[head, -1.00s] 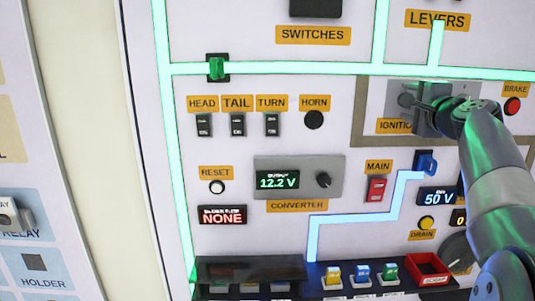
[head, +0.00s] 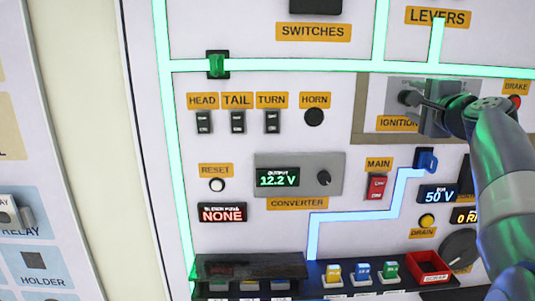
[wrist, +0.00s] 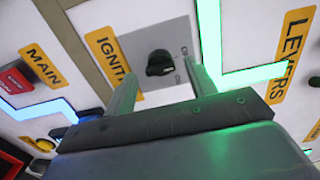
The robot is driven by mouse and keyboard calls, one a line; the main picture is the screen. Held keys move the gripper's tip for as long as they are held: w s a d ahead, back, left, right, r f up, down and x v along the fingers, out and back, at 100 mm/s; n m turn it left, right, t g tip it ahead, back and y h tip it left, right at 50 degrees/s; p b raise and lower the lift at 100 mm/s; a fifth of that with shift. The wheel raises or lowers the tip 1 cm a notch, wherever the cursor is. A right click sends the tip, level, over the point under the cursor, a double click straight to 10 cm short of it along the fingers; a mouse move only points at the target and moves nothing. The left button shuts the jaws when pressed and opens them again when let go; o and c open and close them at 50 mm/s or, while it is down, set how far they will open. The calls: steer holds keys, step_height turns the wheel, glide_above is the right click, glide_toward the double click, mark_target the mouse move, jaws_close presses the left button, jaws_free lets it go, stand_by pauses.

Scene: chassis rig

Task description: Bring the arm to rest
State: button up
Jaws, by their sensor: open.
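My gripper (head: 428,103) is at the right of the panel, in front of the grey ignition plate (wrist: 188,32). Its two fingers are apart with nothing between them in the wrist view (wrist: 163,88). The black ignition knob (wrist: 160,63) shows beyond the fingertips, apart from them. In the head view the knob (head: 408,98) is just left of the fingers. My arm covers part of the ignition plate and its label in the head view.
A red scrap tray (head: 429,262) sits at the bottom. Open space lies before the panel's left half.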

steer(key=s+m+p, duration=0.7)
steer(key=m+p, duration=0.2)
steer(key=m, duration=0.3)
steer(key=shift+s+d+r+p, duration=0.15)
steer(key=shift+s+d+p, duration=0.05)
steer(key=shift+p, duration=0.2)
stand_by(0.6)
